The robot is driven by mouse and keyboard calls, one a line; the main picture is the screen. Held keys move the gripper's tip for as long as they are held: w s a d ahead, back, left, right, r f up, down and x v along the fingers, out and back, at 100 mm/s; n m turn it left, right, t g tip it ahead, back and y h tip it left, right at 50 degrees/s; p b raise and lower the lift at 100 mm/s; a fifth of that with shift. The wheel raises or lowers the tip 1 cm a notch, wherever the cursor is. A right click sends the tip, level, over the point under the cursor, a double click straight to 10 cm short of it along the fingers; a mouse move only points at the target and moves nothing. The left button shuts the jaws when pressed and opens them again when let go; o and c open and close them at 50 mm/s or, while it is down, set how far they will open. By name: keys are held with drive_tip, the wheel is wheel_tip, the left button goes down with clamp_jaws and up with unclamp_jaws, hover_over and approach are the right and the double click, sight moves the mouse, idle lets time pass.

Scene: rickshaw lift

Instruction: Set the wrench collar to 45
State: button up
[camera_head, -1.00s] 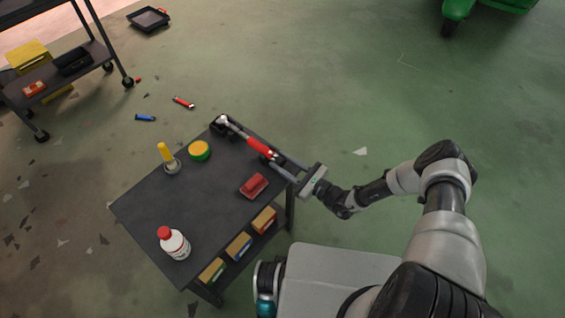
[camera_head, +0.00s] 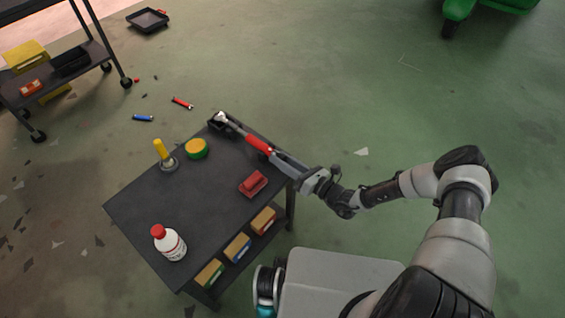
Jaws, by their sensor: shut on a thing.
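A torque wrench (camera_head: 257,144) with a red section lies along the far right edge of the dark cart top (camera_head: 205,212). Its ratchet head (camera_head: 222,118) rests at a small black holder at the cart's far corner. My gripper (camera_head: 276,157) reaches in from the right, and its fingers are shut on the wrench near the lower end of the red section. The fingers partly cover the wrench there. The collar and its scale marks are too small to read.
On the cart stand a red block-like tool (camera_head: 253,183), a green-yellow round tin (camera_head: 197,149), a yellow-handled brush (camera_head: 162,154) and a white bottle with red cap (camera_head: 169,243). Small boxes (camera_head: 237,247) sit on the lower shelf. A shelf rack (camera_head: 60,65) stands far left.

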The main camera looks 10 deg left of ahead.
drive_tip(key=shift+m+b, duration=0.7)
drive_tip(key=shift+m, duration=1.5)
drive_tip(key=o, duration=1.1)
